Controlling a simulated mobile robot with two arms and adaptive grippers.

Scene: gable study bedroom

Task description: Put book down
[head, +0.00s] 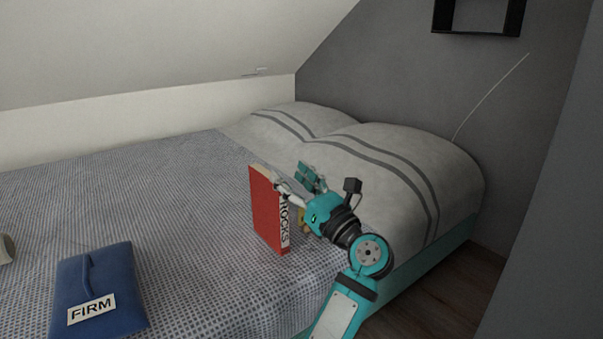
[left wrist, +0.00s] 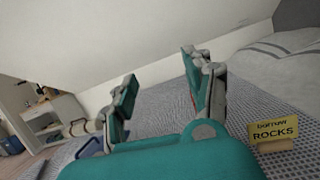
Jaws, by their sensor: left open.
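A red book (head: 266,210) with a white ROCKS label on its spine stands upright on the bed's blue-and-white checked cover (head: 200,190). My left gripper (head: 287,178) is open, at the book's upper right edge. One grey finger overlaps the book's top corner in the head view; whether it touches cannot be told. The left wrist view shows the two fingers spread (left wrist: 160,68) with nothing clearly between them. A thin red strip beside the right finger may be the book, mostly hidden. My right gripper is not in view.
A yellow sign (left wrist: 273,131) reading "borrow ROCKS" stands on the bed close by. A blue pouch (head: 98,285) labelled FIRM lies at the front left. Striped pillows (head: 385,160) fill the far right. The sloping ceiling (head: 150,45) is low; the cover's middle is clear.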

